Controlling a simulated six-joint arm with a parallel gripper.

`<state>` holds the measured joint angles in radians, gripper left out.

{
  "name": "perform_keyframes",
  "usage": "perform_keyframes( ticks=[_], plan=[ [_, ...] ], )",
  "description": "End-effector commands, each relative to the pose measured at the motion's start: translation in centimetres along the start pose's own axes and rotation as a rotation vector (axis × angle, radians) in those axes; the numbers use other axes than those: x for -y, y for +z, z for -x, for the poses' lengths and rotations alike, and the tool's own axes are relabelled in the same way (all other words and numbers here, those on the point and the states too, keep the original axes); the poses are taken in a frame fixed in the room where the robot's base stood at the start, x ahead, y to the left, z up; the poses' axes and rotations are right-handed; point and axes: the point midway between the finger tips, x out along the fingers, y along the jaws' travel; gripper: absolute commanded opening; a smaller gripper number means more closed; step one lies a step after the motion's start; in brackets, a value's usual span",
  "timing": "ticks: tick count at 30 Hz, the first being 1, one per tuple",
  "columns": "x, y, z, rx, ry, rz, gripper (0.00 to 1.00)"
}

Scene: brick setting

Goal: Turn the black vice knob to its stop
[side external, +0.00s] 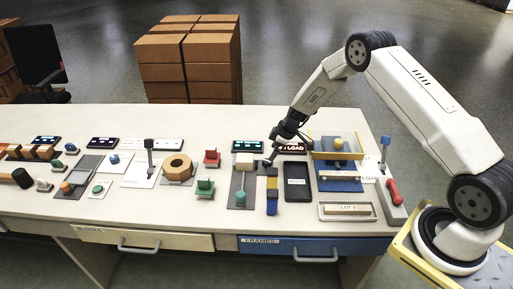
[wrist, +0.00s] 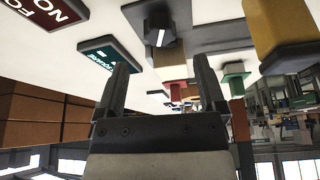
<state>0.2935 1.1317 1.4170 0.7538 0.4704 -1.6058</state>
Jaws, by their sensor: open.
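The black knob (wrist: 157,27) has a white mark on its face and shows at the top middle of the wrist view, beyond my fingertips. A pale wooden block (wrist: 178,66) shows close behind it. The block also shows in the side external view (side external: 244,162), at the far end of a dark grey vice plate (side external: 243,180). My gripper (wrist: 163,78) is open, its two dark fingers apart with nothing seen between them. In the side external view my gripper (side external: 273,158) is low, just right of the block. There I cannot separate the knob from the dark fingers.
A teal display (side external: 248,146) and a NO LOAD display (side external: 291,147) stand behind. A blue and yellow piece (side external: 271,190) and a black tray (side external: 297,182) lie in front. A yellow-framed fixture (side external: 338,147) is to the right; a red piece (side external: 212,158) is to the left.

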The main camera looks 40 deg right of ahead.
Motion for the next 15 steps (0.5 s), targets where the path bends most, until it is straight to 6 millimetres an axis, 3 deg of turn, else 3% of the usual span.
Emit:
perform_keyframes(
  ticks=[15],
  plan=[
    [0.1,0.0,-4.9,0.0,-0.001,0.0,0.89]
  ],
)
